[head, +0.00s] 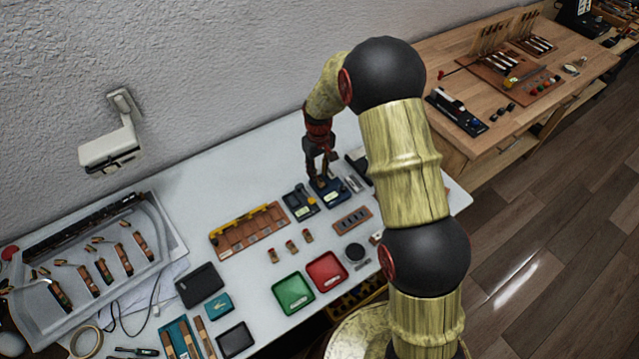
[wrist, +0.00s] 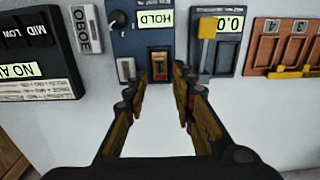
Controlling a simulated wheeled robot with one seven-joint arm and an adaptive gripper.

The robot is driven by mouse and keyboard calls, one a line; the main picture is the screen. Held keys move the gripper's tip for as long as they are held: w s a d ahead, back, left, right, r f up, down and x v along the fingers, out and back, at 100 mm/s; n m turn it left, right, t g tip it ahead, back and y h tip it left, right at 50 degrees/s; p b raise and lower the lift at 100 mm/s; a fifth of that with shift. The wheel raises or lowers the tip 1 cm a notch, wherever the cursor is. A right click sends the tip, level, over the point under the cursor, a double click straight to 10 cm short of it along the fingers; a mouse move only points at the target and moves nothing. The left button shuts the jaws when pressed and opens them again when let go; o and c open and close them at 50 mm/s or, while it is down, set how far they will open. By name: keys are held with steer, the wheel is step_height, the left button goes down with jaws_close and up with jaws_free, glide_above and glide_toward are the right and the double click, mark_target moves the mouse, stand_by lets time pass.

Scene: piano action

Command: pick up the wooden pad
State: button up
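A small wooden pad (wrist: 158,64), brown with a lighter top edge, sits in a slot of the blue holder labelled HOLD (wrist: 143,42) in the wrist view. My gripper (wrist: 160,86) is open, its two dark and yellow fingers apart. In that view the pad shows just beyond the gap between the fingertips, and nothing is held. I cannot tell whether a finger touches the pad. In the head view my gripper (head: 319,175) points down over the blue holder (head: 333,194), and the pad is mostly hidden.
Beside the holder are a blue device with a yellow slider (head: 299,203) and a brown numbered rack (head: 249,231). On the other side stands a dark box with labels (wrist: 35,50). Green (head: 293,293) and red (head: 327,271) trays lie nearer the front edge.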

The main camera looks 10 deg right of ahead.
mark_target(320, 182)
step_height(320, 182, down, 3)
steer(key=shift+r, duration=0.15)
steer(key=c, duration=0.7)
steer(key=shift+o, duration=0.2)
steer(key=shift+r, duration=0.15)
